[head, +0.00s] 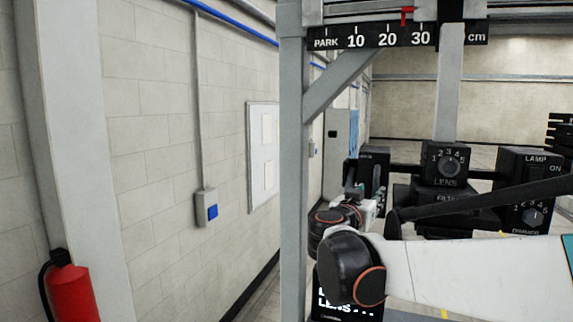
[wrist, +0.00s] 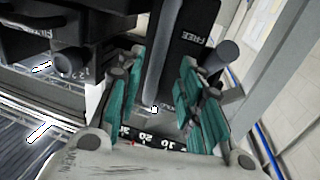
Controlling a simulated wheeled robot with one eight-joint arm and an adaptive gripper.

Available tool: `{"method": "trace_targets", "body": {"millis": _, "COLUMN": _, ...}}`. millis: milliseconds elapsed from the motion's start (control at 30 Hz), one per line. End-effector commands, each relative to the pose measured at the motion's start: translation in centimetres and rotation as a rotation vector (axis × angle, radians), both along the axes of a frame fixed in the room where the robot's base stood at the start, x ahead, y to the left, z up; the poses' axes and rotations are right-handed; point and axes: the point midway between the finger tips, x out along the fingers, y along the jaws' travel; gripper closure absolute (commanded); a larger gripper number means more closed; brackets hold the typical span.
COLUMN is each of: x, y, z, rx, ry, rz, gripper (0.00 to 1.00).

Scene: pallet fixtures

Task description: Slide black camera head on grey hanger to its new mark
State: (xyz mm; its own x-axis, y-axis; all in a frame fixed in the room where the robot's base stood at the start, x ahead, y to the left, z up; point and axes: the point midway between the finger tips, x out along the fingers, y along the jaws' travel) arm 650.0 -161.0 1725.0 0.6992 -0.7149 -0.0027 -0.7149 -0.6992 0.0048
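A red marker (head: 407,16) stands above the board between 20 and 30. My gripper (head: 364,197) is left of the camera head. In the wrist view its teal fingers (wrist: 160,88) are open around a grey bar (wrist: 156,62) before a black plate marked FREE (wrist: 194,42). Contact cannot be told.
A black box (head: 373,165) stands left of the camera head and a LAMP/DIMMER box (head: 527,168) right of it. A grey post with a diagonal brace (head: 338,85) stands at left. A red fire extinguisher (head: 71,290) is at the lower left wall.

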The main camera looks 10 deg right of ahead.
Motion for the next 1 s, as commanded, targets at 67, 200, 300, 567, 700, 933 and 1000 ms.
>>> {"method": "trace_targets", "body": {"millis": 67, "x": 0.5, "y": -0.9, "z": 0.2, "rx": 0.000, "ry": 0.000, "rz": 0.002, "gripper": 0.66}}
{"method": "trace_targets", "body": {"millis": 200, "x": 2.0, "y": -2.2, "z": 0.1, "rx": 0.000, "ry": 0.000, "rz": 0.003, "gripper": 0.66}}
{"method": "trace_targets", "body": {"millis": 300, "x": 2.7, "y": -2.9, "z": 0.1, "rx": 0.000, "ry": 0.000, "rz": 0.004, "gripper": 0.66}}
{"method": "trace_targets", "body": {"millis": 567, "x": 3.3, "y": -3.3, "z": -0.1, "rx": 0.000, "ry": 0.000, "rz": 0.006, "gripper": 0.66}}
{"method": "trace_targets", "body": {"millis": 700, "x": 3.3, "y": -3.3, "z": -0.1, "rx": 0.000, "ry": 0.000, "rz": 0.006, "gripper": 0.66}}
{"method": "trace_targets", "body": {"millis": 933, "x": 3.4, "y": -3.3, "z": -0.1, "rx": 0.000, "ry": 0.000, "rz": 0.006, "gripper": 1.00}}
{"method": "trace_targets", "body": {"millis": 1000, "x": 3.4, "y": -3.3, "z": -0.1, "rx": 0.000, "ry": 0.000, "rz": 0.006, "gripper": 1.00}}
